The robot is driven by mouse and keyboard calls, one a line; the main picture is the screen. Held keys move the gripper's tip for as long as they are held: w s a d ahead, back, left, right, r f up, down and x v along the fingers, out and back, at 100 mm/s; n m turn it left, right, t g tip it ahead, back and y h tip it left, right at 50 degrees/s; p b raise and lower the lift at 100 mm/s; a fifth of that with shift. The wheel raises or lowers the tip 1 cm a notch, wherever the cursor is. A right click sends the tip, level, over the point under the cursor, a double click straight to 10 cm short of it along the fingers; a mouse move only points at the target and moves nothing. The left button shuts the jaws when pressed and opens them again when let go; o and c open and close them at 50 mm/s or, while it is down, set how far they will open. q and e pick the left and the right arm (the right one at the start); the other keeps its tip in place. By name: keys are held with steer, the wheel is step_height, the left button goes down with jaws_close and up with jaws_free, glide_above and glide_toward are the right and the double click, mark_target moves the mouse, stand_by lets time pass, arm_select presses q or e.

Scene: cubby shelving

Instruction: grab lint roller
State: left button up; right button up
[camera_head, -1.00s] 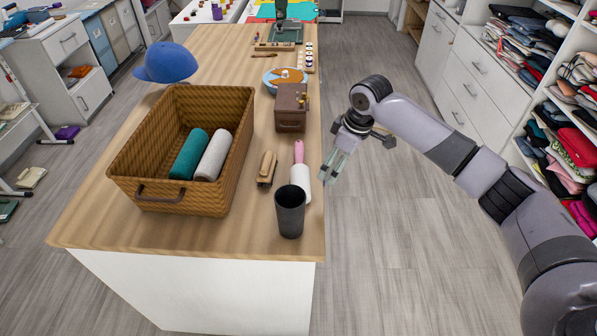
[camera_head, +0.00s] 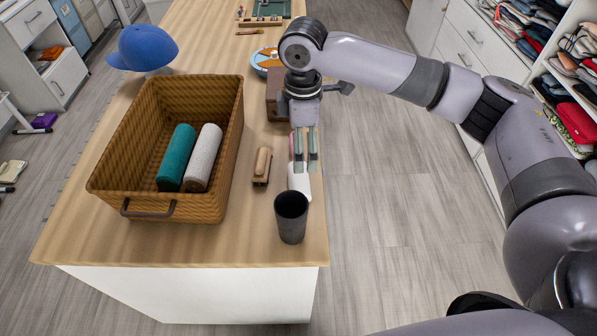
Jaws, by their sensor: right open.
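The lint roller (camera_head: 299,181) lies on the wooden table near its right edge, with its white roll toward me and its pink handle pointing away. My right gripper (camera_head: 305,168) is open, pointing down over the handle end of the lint roller. Its fingers hide most of the pink handle. I cannot tell how far above the handle the fingertips are. My left gripper is not in view.
A dark cup (camera_head: 291,218) stands just in front of the roller. A wooden brush (camera_head: 262,166) lies to its left. A wicker basket (camera_head: 217,205) with two rolls is further left. A brown box (camera_head: 275,98) stands behind, partly hidden by my arm.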

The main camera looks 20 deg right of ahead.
steer(key=f, duration=0.4)
steer(key=shift+w+f, duration=0.15)
steer(key=shift+w, duration=0.05)
steer(key=shift+a+f+p, duration=0.1)
steer(key=shift+f+p, duration=0.3)
steer(key=f, duration=0.2)
steer(key=f+p, duration=0.1)
steer(key=f, duration=0.1)
steer(key=shift+w+a+f, duration=0.1)
steer(key=shift+a+f, duration=0.1)
steer(key=shift+f, duration=0.2)
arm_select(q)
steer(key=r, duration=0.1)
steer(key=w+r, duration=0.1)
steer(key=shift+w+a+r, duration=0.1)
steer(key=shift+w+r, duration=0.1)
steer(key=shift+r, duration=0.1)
arm_select(e)
steer(key=shift+c, duration=0.5)
steer(key=c, duration=1.1)
steer(key=shift+o, duration=0.2)
steer(key=shift+r, duration=0.1)
